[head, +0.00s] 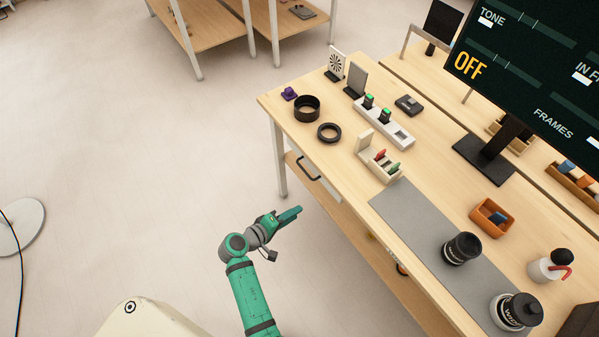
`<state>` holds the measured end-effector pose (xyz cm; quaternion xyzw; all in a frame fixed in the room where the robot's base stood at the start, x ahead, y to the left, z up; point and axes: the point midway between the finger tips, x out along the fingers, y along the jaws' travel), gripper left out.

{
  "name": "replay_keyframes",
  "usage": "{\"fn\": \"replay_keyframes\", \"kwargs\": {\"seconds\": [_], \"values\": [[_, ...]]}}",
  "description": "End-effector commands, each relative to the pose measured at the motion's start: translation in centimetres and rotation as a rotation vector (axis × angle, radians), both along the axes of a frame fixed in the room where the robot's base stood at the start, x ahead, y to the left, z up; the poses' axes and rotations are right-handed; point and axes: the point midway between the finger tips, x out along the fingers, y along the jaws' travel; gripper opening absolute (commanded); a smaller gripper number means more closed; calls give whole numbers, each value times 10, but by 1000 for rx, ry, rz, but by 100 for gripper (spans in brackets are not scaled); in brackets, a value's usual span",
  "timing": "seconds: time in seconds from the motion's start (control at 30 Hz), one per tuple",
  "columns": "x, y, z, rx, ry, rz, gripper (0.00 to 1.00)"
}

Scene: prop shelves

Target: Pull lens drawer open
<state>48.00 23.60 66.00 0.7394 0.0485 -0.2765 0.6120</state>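The wooden table (345,190) has a dark bar handle (308,168) on its front side, near the left corner, on what looks like a drawer front. I cannot read which one belongs to the lens drawer, and no drawer visibly stands out. My green gripper (290,215) is over the floor in front of the table, below and left of the first handle and apart from it. Its fingers point right and hold nothing visible; their gap is hidden at this angle.
On the table are a black ring (307,107), a flatter ring (329,132), a cream slotted holder (378,158), a grey mat (425,235) with two black lenses, and an orange bin (490,216). A monitor (530,75) stands behind.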

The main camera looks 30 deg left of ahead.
Motion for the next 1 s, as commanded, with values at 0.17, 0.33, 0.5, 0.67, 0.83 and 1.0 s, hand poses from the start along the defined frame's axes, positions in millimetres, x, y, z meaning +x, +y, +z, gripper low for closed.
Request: {"fn": "replay_keyframes", "kwargs": {"seconds": [0.17, 0.33, 0.5, 0.67, 0.83, 1.0], "values": [[20, 50, 56, -121, -119, -42, 26], [24, 75, 93, -181, -197, -86, 26], [25, 82, 105, -198, -222, -104, 26], [39, 74, 102, -200, -221, -108, 26], [65, 61, 95, -199, -220, -107, 26], [90, 49, 89, -198, -219, -106, 26]]}}
